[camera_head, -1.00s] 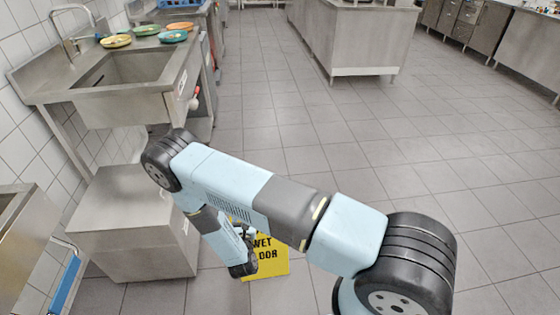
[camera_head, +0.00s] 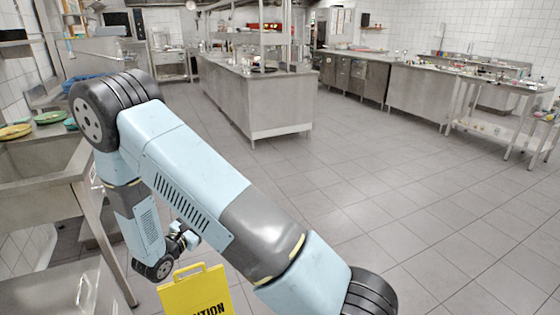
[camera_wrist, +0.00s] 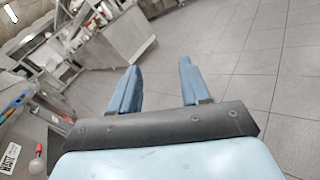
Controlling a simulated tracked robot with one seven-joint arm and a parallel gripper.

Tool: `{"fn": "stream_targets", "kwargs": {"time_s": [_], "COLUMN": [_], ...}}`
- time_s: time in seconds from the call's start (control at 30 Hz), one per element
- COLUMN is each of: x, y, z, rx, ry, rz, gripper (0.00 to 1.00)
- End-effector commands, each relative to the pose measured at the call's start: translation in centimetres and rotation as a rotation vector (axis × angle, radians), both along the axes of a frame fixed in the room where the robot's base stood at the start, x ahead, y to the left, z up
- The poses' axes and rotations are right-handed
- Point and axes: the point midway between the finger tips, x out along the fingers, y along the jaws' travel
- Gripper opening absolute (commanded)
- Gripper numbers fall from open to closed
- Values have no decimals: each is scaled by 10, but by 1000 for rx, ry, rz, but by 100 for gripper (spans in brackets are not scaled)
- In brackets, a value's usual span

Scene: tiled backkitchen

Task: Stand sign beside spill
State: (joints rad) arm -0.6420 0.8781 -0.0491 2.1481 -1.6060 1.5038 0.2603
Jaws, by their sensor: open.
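The yellow caution sign (camera_head: 195,293) shows at the bottom of the head view, upright with its handle on top; its lower part is cut off by the picture edge. My gripper (camera_head: 190,238) is just above and behind the sign's top in that view. In the wrist view my gripper (camera_wrist: 157,88) has its two blue fingers wide apart with only floor seen between them, so it is open and empty. The sign does not show in the wrist view. No spill can be made out in either current view.
A steel sink unit (camera_head: 40,160) with colored plates (camera_head: 50,117) stands close at the left. A steel island counter (camera_head: 265,105) stands ahead. More counters (camera_head: 420,95) line the right. The tiled floor (camera_head: 400,210) between them is clear.

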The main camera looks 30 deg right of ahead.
Motion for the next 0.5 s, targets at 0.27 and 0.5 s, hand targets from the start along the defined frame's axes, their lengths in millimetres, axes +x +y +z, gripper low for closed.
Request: {"fn": "stream_targets", "kwargs": {"time_s": [0.27, 0.5], "x": [-24, -58], "y": [-58, -98], "z": [77, 129], "rx": [192, 380], "ry": [-55, -105], "rz": [-268, -475], "gripper": [47, 47]}}
